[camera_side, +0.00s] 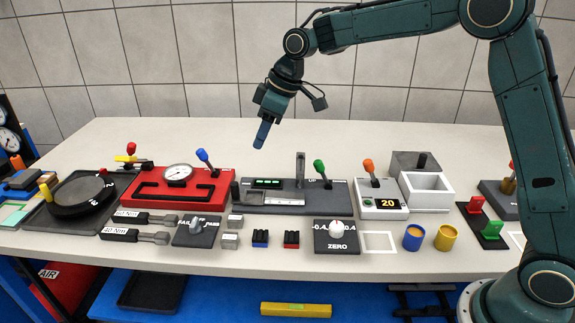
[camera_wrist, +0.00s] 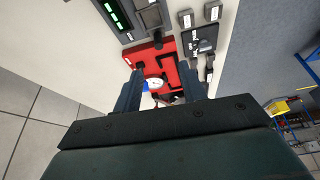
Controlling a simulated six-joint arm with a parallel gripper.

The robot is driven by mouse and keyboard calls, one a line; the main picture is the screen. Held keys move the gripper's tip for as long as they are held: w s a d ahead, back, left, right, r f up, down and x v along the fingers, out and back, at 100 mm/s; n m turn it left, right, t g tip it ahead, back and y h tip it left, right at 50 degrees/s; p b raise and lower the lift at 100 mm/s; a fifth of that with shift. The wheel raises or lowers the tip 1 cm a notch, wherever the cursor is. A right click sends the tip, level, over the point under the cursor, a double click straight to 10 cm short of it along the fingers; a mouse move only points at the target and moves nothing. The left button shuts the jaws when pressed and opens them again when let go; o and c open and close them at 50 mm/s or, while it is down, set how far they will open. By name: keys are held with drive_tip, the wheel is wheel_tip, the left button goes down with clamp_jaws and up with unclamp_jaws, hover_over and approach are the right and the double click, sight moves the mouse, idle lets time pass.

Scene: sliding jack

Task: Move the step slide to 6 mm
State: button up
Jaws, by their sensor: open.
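A dark grey fixture (camera_side: 335,196) stands mid-table in the side view, with a lit green display (camera_side: 267,183), a pale metal slide block (camera_side: 287,198), an upright grey post (camera_side: 300,168) and a green-knobbed lever (camera_side: 320,170). I take this fixture to be the step slide; its reading is too small to tell. Part of it shows at the top of the wrist view, with the display (camera_wrist: 114,14). My gripper (camera_side: 260,138) is open and empty, in the air above and behind the fixture's left end, touching nothing. In the wrist view its two fingers (camera_wrist: 160,88) stand apart over the red panel.
A red panel (camera_side: 150,190) with a gauge and a blue-knobbed lever is left of the fixture. A grey box (camera_side: 380,203) with an orange-knobbed lever reads 20 at right. A ZERO knob plate (camera_side: 322,244) and small blocks are in front. The rear table (camera_side: 200,138) is clear.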

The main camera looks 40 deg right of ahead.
sight(235, 184)
drive_tip(key=shift+n, duration=0.4)
drive_tip(key=w+f, duration=0.1)
drive_tip(key=w+a+f, duration=0.1)
drive_tip(key=w+f, duration=0.1)
drive_tip(key=shift+f, duration=0.2)
drive_tip(key=shift+w+a+f, duration=0.1)
drive_tip(key=shift+f, duration=0.1)
drive_tip(key=x, duration=1.3)
drive_tip(key=shift+a+f, duration=0.2)
drive_tip(key=shift+f, duration=0.05)
clamp_jaws()
